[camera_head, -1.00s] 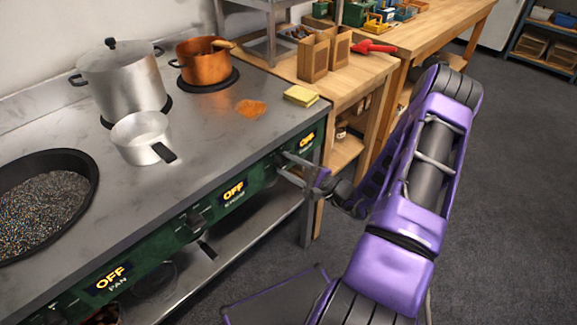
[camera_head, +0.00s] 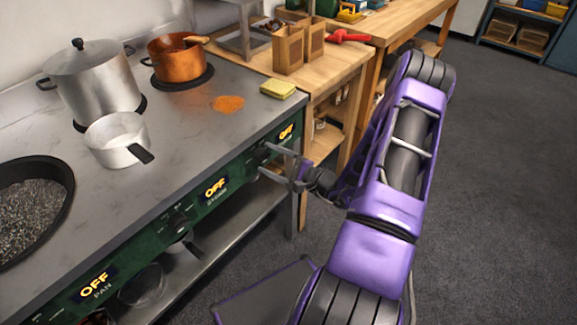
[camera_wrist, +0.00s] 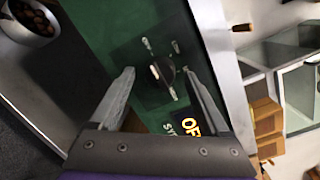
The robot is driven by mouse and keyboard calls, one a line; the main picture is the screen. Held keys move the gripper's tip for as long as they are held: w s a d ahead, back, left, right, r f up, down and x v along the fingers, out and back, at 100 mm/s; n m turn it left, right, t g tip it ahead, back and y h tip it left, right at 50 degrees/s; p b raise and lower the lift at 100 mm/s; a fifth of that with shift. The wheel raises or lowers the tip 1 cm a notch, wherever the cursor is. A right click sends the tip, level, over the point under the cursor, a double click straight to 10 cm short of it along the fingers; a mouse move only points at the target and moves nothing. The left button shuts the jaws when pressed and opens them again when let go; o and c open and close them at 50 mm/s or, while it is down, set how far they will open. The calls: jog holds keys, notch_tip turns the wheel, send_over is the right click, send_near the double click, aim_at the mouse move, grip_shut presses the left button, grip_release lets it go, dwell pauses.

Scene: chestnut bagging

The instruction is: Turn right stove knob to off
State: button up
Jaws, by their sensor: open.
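The right stove knob (camera_wrist: 163,71) is a small dark round knob on the green front panel, with white marks around it. In the wrist view it lies between the spread fingers of my gripper (camera_wrist: 159,72), with a gap to each finger. A yellow OFF display (camera_wrist: 188,119) sits beside it, partly hidden by my gripper. In the head view, my gripper (camera_head: 263,161) is open at the right part of the stove panel, and its fingers hide much of the knob. The rightmost display (camera_head: 286,132) reads OFF. I cannot tell whether the fingers touch the panel.
The stove top holds a silver pot (camera_head: 92,80), a white saucepan (camera_head: 113,139), a copper pot (camera_head: 180,62) and a dark pan (camera_head: 62,207). A yellow sponge (camera_head: 278,89) lies near its right edge. Wooden tables stand to the right. A lower shelf (camera_head: 225,222) runs under the panel.

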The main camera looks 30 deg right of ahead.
jog(key=v, duration=1.7)
jog(key=shift+p, duration=0.3)
